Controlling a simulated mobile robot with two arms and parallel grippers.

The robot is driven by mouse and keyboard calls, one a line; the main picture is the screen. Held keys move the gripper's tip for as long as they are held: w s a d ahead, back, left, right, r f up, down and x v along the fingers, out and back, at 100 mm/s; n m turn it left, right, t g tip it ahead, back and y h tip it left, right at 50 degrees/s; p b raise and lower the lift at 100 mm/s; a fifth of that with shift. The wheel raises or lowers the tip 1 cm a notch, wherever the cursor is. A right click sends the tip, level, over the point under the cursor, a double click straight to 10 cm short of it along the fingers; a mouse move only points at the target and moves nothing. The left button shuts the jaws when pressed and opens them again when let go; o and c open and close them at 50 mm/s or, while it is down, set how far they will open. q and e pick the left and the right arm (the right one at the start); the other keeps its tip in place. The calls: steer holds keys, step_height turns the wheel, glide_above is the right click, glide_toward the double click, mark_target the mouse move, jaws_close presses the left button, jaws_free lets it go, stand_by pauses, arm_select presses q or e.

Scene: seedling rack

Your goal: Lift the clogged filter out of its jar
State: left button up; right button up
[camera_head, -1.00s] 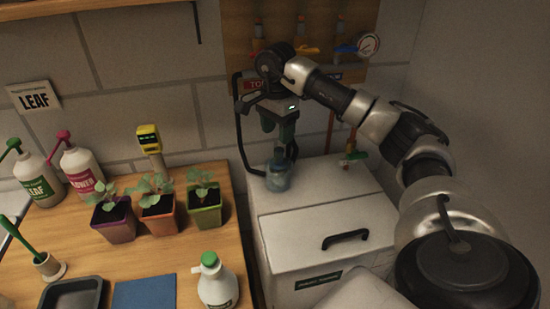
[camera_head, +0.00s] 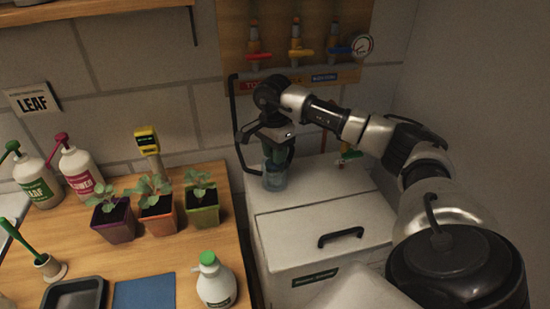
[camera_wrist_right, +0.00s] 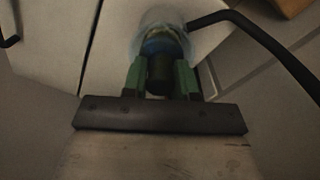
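The clear bluish jar (camera_head: 274,178) stands on the left part of the white cabinet top. My right gripper (camera_head: 278,156) points down at the jar's mouth from above. In the right wrist view, its two green fingers (camera_wrist_right: 161,80) stand on either side of a dark cylindrical piece (camera_wrist_right: 159,72), probably the filter's top. A blue ring (camera_wrist_right: 162,42) shows just beyond it, inside the clear jar (camera_wrist_right: 165,22). I cannot tell whether the fingers press on the dark piece. The rest of the filter is hidden. My left gripper is not in view.
A black bent rail (camera_head: 236,130) stands close left of the jar. Behind are valves (camera_head: 295,56) and a gauge (camera_head: 363,45). The white cabinet (camera_head: 325,215) has bare top space right of the jar. Potted seedlings (camera_head: 157,215) and a green-capped bottle (camera_head: 214,285) stand on the wooden bench.

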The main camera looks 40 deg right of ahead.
jaws_close()
steer(key=shift+r, duration=0.1)
